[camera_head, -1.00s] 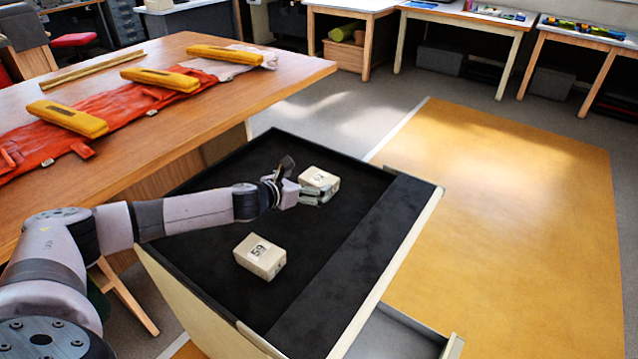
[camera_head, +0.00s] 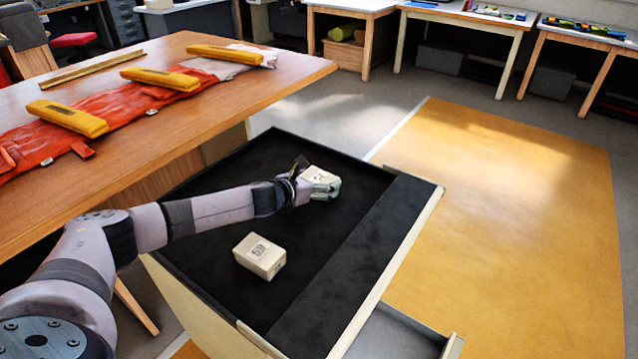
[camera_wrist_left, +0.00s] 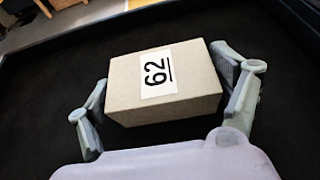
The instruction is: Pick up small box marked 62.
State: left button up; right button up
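The small box marked 62 (camera_wrist_left: 125,82) is a beige block with a white label on top, lying on the black cart top. In the left wrist view it sits between the two fingers of my left gripper (camera_wrist_left: 166,108). The left finger is close to the box's left side and the right finger is close to its right side, with slim dark gaps showing. In the head view my left gripper (camera_head: 318,184) partly covers the box (camera_head: 319,174). A similar box marked 59 (camera_head: 260,257) lies nearer on the same surface. My right gripper is not in view.
The black cart top (camera_head: 340,262) has low rims and free room around both boxes. A wooden table (camera_head: 120,180) at the left holds an orange-red cloth (camera_head: 115,112) and several yellow bars. The floor to the right is open.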

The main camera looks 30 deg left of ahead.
pick_arm(q)
jog(key=c, duration=0.8)
jog(key=shift+o, duration=0.2)
jog(key=shift+r, duration=0.1)
